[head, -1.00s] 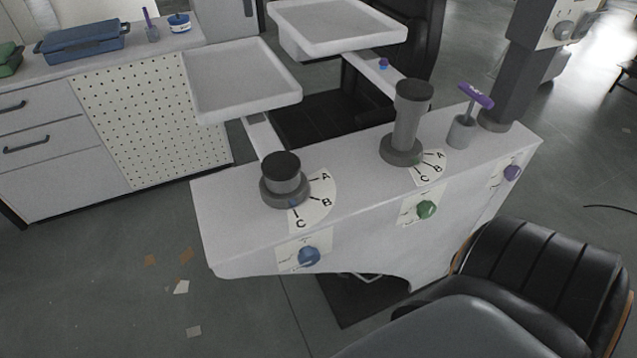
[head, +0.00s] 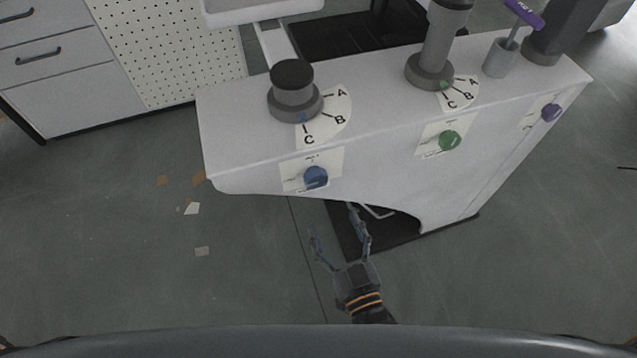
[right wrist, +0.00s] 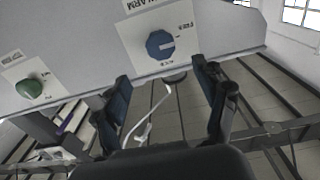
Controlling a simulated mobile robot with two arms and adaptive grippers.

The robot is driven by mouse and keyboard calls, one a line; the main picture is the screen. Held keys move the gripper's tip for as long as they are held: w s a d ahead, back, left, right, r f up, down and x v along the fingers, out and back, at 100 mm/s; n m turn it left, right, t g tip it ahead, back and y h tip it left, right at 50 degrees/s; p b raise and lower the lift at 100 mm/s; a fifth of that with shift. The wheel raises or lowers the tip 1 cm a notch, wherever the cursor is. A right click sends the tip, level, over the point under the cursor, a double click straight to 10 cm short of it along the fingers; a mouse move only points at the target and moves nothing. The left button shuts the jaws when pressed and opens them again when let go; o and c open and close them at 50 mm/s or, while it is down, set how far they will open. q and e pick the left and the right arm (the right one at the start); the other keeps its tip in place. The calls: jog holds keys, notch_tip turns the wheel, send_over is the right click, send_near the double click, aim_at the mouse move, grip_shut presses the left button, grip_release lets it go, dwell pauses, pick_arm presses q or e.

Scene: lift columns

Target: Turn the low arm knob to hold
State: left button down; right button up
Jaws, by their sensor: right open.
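The blue knob (head: 316,177) sits on a white label plate on the front face of the white console, below the short dark-capped column (head: 293,92). In the right wrist view the blue knob (right wrist: 160,44) appears upside down, just beyond my fingers, with a pale mark toward the picture's right. The printed words around it are too small to read surely in the head view. My right gripper (head: 335,222) is open and empty, below and in front of the blue knob, apart from it. Its two fingers also show in the wrist view (right wrist: 161,74). My left gripper is out of view.
A green knob (head: 450,140) and a purple knob (head: 550,112) sit further right on the console (head: 240,150). A taller column (head: 436,45) and a grey cup (head: 500,58) stand on top.

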aim_at(318, 183)
jog(key=x, duration=1.1)
jog(key=shift+w+f, duration=0.1)
jog(key=c, duration=1.1)
